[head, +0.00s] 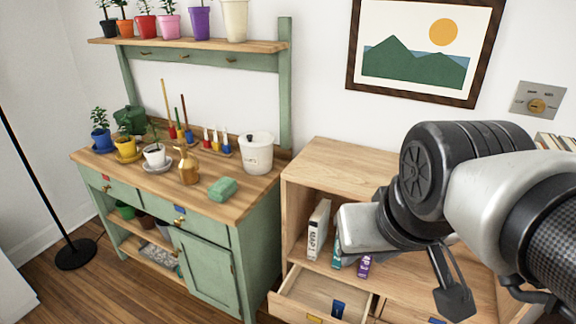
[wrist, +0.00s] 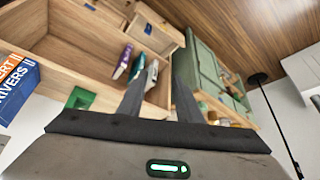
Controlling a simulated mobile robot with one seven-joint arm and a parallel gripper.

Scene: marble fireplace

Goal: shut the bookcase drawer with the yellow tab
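The bookcase (head: 318,158) is light wood, right of the green bench. Its lower left drawer (head: 284,303) is pulled out, with a yellow tab (head: 315,319) on its front at the bottom picture edge. A small dark blue item (head: 338,309) lies in it. In the wrist view, an open drawer with a blue item (wrist: 148,29) shows at the top, tilted. My gripper (wrist: 160,82) is open and empty in the wrist view, its two dark fingers apart in front of the bookcase. In the head view my arm hides much of the bookcase's right side, and the fingertips are unclear.
Books, including a white one (head: 318,229) and a purple one (head: 364,266), stand in the bookcase. The green potting bench (head: 262,215) holds pots and a green sponge (head: 222,189). A black lamp stand (head: 75,254) is at left. Wood floor (head: 120,285) lies clear in front.

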